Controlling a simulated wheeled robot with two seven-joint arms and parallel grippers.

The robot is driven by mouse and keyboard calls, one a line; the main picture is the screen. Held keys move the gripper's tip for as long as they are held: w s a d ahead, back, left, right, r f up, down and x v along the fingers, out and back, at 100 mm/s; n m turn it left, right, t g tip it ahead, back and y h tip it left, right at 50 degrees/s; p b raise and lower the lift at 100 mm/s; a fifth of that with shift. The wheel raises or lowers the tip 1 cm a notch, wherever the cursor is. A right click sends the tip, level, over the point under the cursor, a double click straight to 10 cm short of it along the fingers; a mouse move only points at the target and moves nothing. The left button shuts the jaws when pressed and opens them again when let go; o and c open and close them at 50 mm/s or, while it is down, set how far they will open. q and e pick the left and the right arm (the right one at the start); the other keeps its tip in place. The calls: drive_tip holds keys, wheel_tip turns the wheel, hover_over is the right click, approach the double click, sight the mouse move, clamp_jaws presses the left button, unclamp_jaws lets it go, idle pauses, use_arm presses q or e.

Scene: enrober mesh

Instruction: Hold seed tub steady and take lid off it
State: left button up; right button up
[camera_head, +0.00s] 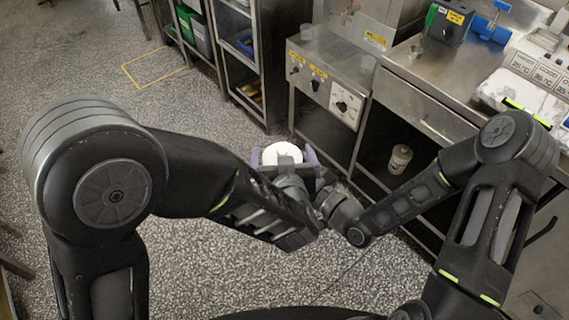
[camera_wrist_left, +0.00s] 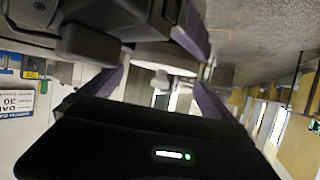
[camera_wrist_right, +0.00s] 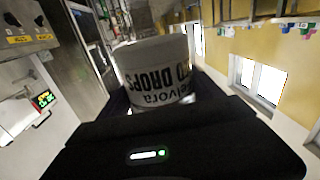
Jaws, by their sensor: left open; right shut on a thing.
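The seed tub shows in the right wrist view (camera_wrist_right: 155,75) as a pale cylinder with dark lettering, upside down in that picture. My right gripper (camera_wrist_right: 158,100) is shut on its side. In the head view its white round lid (camera_head: 284,153) faces up, held out in front of me above the floor. My left gripper (camera_head: 284,163) is open, its purple fingers on either side of the lid. In the left wrist view a pale round edge (camera_wrist_left: 165,58) shows between those fingers. I cannot tell whether they touch the lid. My right gripper's fingers are mostly hidden in the head view.
A steel counter (camera_head: 425,85) with machines runs along the right. A steel control cabinet (camera_head: 330,75) stands behind the tub. A steel rack (camera_head: 240,50) stands at the back.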

use_arm(q)
drive_tip(key=shift+w+f, duration=0.25)
drive_tip(key=shift+w, duration=0.4)
drive_tip(key=shift+c, duration=0.4)
drive_tip(key=c, duration=1.5)
drive_tip(key=shift+r, duration=0.15)
clamp_jaws()
drive_tip(key=shift+r, duration=0.25)
drive_tip(key=shift+r, duration=0.9)
